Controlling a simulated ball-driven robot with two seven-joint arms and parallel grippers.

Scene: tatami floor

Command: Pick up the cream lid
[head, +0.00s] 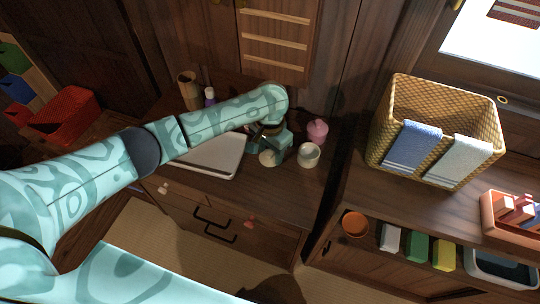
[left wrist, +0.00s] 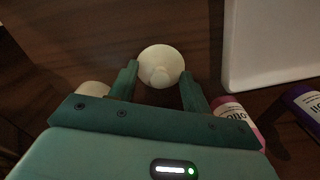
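The cream lid (head: 268,158) lies on the dark wooden cabinet top, just in front of my left gripper (head: 267,144). In the left wrist view the lid (left wrist: 160,64) is round and pale with a small knob. It sits between and slightly beyond the tips of my left gripper (left wrist: 160,74). The two teal fingers stand apart, one on each side; I cannot tell whether they touch the lid. A cream jar (head: 308,154) stands to the right of the lid; its side shows partly behind the gripper in the wrist view (left wrist: 92,88). My right gripper is not in view.
A white tray (head: 216,160) lies left of the lid. A pink container (head: 317,132) stands behind the jar. A purple bottle (head: 210,97) and a wooden cup (head: 188,92) stand at the back. A wicker basket (head: 385,125) is on the right-hand shelf.

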